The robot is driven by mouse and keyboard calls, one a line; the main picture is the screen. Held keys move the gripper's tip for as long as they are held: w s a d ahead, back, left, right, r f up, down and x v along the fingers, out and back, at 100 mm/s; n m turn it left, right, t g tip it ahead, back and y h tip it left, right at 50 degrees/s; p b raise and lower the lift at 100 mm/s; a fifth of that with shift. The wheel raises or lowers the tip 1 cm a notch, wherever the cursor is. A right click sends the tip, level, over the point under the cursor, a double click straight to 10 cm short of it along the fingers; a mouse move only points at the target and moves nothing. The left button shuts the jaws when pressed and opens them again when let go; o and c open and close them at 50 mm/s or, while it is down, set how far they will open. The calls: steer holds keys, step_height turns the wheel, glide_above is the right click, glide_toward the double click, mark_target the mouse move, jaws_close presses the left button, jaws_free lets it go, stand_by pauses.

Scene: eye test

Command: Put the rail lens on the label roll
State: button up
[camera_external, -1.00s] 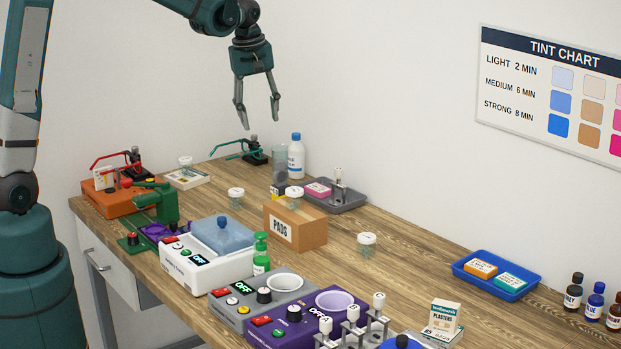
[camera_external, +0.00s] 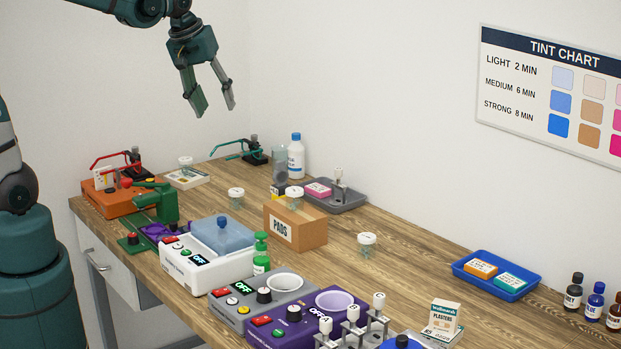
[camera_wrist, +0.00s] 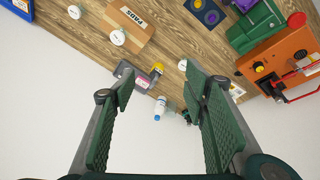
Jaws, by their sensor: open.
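My gripper (camera_external: 215,112) is open and empty, high above the far left end of the bench, in front of the white wall. Its two fingers also show apart in the wrist view (camera_wrist: 160,85). I cannot tell for sure which thing is the rail lens or the label roll. A metal post with a white knob (camera_external: 338,180) stands in a grey tray (camera_external: 352,204). Similar posts (camera_external: 352,322) stand at the front edge of the picture. Several small clear jars with white lids are on the bench, one of them (camera_external: 366,240) right of the PADS box.
The PADS box (camera_external: 283,232) stands mid-bench. A white and blue bottle (camera_external: 296,158) and a clear cylinder (camera_external: 279,163) stand behind it. Orange (camera_external: 118,202), white (camera_external: 190,270) and purple (camera_external: 292,335) devices line the near side. A blue tray (camera_external: 500,288) lies right, with bare wood left of it.

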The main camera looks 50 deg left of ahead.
steer(key=s+d+f+m+t, duration=0.1)
steer(key=s+m, duration=0.2)
steer(key=s, duration=0.6)
steer(key=s+d+f+m+t, duration=0.2)
steer(key=s+m, duration=0.2)
steer(key=s, duration=0.4)
steer(key=shift+s, duration=0.35)
steer(key=shift+f, duration=0.1)
step_height(320, 180, down, 8)
steer(key=b, duration=0.8)
stand_by(0.5)
